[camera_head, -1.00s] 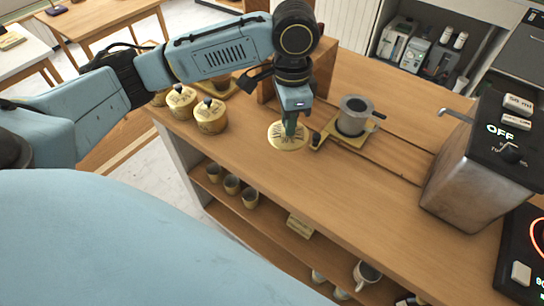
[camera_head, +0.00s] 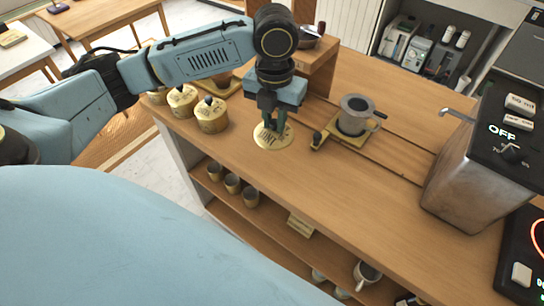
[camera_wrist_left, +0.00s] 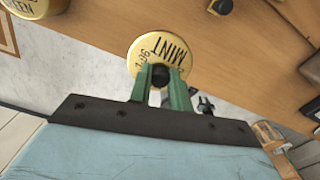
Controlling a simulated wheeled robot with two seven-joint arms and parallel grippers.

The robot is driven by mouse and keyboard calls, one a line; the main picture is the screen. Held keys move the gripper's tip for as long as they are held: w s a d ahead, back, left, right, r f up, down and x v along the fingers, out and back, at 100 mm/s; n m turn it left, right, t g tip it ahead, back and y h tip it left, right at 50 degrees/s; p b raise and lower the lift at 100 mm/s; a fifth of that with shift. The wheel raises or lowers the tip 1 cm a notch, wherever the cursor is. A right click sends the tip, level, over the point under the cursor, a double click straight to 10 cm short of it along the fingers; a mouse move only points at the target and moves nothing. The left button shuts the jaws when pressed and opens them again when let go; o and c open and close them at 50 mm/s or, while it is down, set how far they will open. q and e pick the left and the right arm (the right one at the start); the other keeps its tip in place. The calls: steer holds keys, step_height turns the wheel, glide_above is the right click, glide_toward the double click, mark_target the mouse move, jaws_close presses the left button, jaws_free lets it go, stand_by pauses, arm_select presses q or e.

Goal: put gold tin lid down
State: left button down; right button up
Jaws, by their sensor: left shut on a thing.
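The gold tin lid (camera_head: 266,136) is a round gold disc with dark "MINT" lettering and a dark knob. My left gripper (camera_head: 273,124) comes down from above and is shut on the knob. In the left wrist view the green fingers of the left gripper (camera_wrist_left: 160,80) close on the black knob, and the gold tin lid (camera_wrist_left: 150,48) faces the camera. The lid is at or just above the wooden counter (camera_head: 310,190); I cannot tell whether it touches. My right gripper is not in view.
Gold tins with knobbed lids (camera_head: 211,115) stand to the left. A metal cup (camera_head: 355,115) on a gold-edged stand is to the right, and a metal machine (camera_head: 470,180) is farther right. A wooden box (camera_head: 316,70) stands behind. The counter's front is clear.

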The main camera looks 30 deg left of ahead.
arm_select(q)
steer(key=m, duration=0.3)
steer(key=shift+s+a+m, duration=0.1)
steer(key=shift+a+m, duration=0.15)
steer(key=shift+m, duration=0.05)
steer(key=shift+f, duration=0.35)
step_height(320, 180, down, 9)
steer(key=shift+f+b, duration=0.2)
steer(key=shift+b, duration=0.4)
steer(key=shift+f, duration=0.15)
steer(key=c, duration=1.3)
jaws_free()
step_height(320, 180, up, 12)
steer(key=shift+r+p, duration=0.2)
steer(key=shift+p, duration=0.55)
steer(key=shift+f, duration=0.1)
